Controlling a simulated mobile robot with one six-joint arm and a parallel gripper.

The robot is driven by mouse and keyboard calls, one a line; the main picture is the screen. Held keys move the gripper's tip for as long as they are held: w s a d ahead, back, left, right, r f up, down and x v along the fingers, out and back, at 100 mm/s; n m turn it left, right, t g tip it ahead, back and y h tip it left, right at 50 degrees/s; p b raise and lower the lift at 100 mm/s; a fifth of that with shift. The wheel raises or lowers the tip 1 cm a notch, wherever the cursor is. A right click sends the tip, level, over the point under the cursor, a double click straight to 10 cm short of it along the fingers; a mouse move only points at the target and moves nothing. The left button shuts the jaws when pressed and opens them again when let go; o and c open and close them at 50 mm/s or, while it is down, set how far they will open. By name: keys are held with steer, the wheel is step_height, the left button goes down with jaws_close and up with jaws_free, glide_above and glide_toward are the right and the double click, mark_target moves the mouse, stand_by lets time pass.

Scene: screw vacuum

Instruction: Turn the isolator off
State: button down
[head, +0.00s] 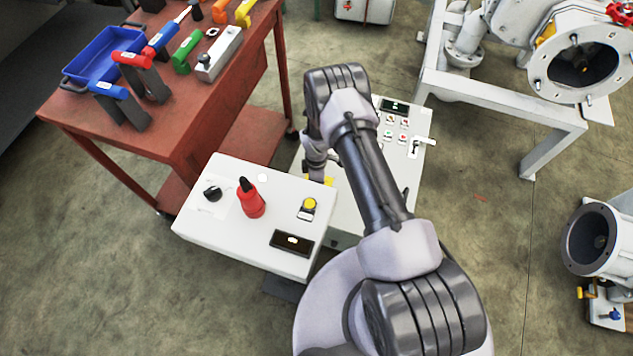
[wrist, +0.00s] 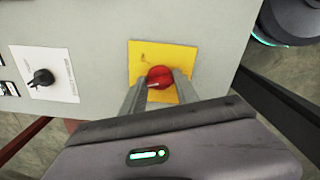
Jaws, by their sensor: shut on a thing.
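The isolator is a red rotary knob (wrist: 160,73) on a yellow plate (wrist: 185,55), set on a light grey panel face (wrist: 105,55) in the wrist view. My gripper (wrist: 159,82) has one finger on each side of the knob and is shut on it. A pale line shows on the knob, but its exact setting is hard to read. In the head view, only a bit of the yellow plate (head: 328,181) shows beside my arm. The knob and my fingers are hidden there.
A black selector knob (wrist: 42,77) on a white label is left of the isolator. In the head view, a white control box (head: 235,242) carries a red handle (head: 250,199) and yellow button (head: 309,204). A red workbench (head: 160,120) with tools stands at left.

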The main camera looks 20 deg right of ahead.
steer(key=n, duration=0.5)
steer(key=shift+b, duration=0.3)
stand_by(0.4)
steer(key=c, duration=0.9)
jaws_free()
steer(key=shift+r, duration=0.1)
step_height(320, 180, up, 17)
steer(key=p, duration=0.7)
steer(key=shift+r, duration=0.1)
